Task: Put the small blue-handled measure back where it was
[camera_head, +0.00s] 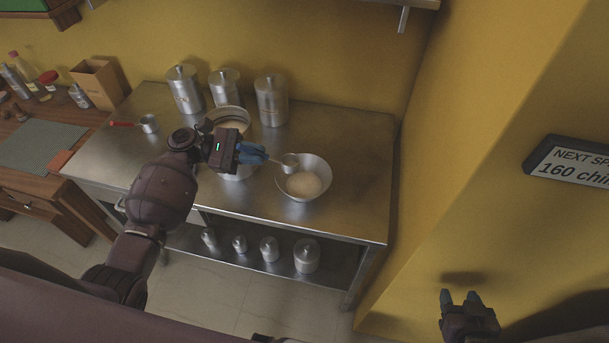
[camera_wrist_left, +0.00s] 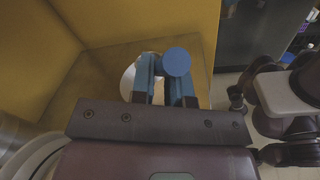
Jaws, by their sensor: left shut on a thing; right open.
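My left gripper (camera_head: 252,154) is shut on the blue handle of the small measure (camera_head: 290,162). The measure's steel cup is held at the upper left rim of a steel bowl (camera_head: 318,176) with pale grain-like contents; whether it touches the rim I cannot tell. In the left wrist view the round blue handle end (camera_wrist_left: 177,62) shows between the fingers, and the cup is hidden. My right gripper (camera_head: 461,298) is open and empty, at the lower right, away from the table.
Three lidded steel canisters (camera_head: 271,101) stand along the back of the steel table (camera_head: 355,150). An open canister (camera_head: 228,118) with pale contents is partly hidden behind my left gripper. The table's right end is clear. Smaller canisters (camera_head: 306,255) stand on the lower shelf.

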